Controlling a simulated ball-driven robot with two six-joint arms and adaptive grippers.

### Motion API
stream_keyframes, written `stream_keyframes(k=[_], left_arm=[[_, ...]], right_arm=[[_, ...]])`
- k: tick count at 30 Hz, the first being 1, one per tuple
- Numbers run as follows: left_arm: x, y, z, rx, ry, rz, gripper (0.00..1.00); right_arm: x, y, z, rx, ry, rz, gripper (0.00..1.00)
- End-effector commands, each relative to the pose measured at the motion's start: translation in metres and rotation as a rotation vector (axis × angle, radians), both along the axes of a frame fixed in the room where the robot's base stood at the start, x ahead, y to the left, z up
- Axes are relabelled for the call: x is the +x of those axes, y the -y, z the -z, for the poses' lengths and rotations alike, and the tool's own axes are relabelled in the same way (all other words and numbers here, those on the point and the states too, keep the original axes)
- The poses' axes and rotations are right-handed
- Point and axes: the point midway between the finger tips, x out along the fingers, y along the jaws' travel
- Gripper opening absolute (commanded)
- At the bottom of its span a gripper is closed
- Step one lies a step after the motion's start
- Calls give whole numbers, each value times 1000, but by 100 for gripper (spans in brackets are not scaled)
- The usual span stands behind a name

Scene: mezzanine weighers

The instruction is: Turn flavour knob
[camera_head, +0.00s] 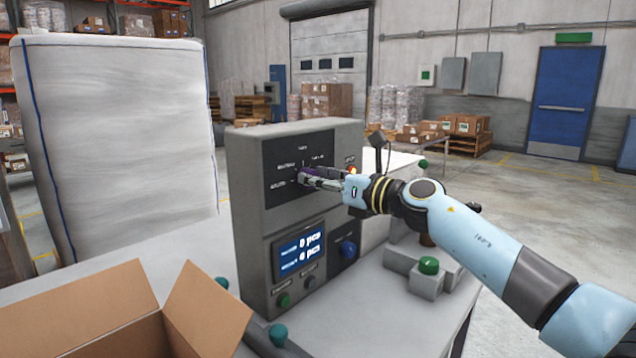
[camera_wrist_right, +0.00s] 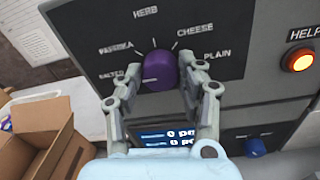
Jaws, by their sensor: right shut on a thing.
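The flavour knob (camera_wrist_right: 160,72) is purple and sits on the dark panel of the grey machine, with labels SALTED, PAPRIKA, HERB, CHEESE and PLAIN around it. Its white pointer line shows at the lower left, towards SALTED. My right gripper (camera_wrist_right: 155,85) is shut on the knob, one finger on each side. In the head view the right gripper (camera_head: 312,178) reaches the panel from the right and covers most of the knob (camera_head: 303,174). My left gripper is not in view.
A lit orange HELP button (camera_wrist_right: 298,60) is right of the knob. Below are a display (camera_head: 299,252), a blue knob (camera_head: 348,248) and small buttons. An open cardboard box (camera_head: 110,300) stands at the front left.

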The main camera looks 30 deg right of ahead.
Motion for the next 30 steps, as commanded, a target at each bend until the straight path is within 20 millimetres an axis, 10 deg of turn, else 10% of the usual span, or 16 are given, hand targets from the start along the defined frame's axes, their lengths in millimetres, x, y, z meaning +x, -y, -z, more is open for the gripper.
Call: stream_keyframes(k=[16,17,21,30], left_arm=[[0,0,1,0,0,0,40],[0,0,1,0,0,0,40],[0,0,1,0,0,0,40],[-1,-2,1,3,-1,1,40]], right_arm=[[-1,0,5,-25,0,-2,6],[-1,0,5,-25,0,-2,41],[-1,0,3,-24,2,-1,59],[-1,0,1,-23,5,-1,61]])
